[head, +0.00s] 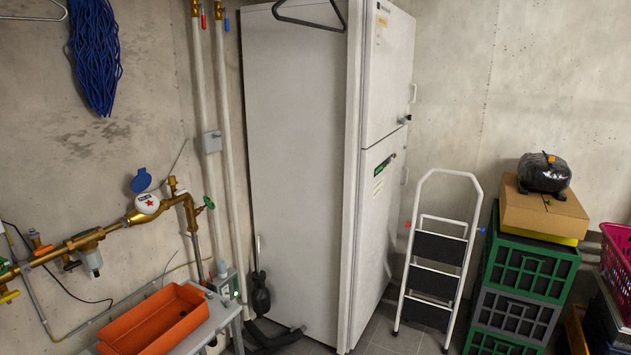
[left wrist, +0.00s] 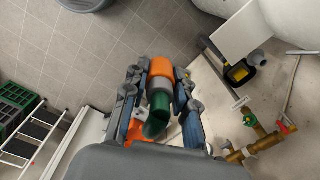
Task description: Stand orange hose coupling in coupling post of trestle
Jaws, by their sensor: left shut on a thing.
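My left gripper (left wrist: 160,88) is shut on the hose coupling (left wrist: 161,67) in the left wrist view. The coupling has an orange end pointing away, a grey ring between the fingers and a green tube-like end nearer the camera. Neither gripper shows in the head view. The grey trestle top (head: 241,301) shows at the lower left of the head view, cut off by the bottom edge. I cannot clearly make out the coupling post on it. A small pale fitting with a green part (head: 224,281) is near its far end.
An orange tray (head: 190,331) covers much of the trestle top. Brass pipework (head: 105,232) runs along the left wall. A tall white fridge (head: 300,170), a step ladder (head: 438,250) and stacked green crates (head: 525,265) stand to the right. Some grey floor tiles are clear.

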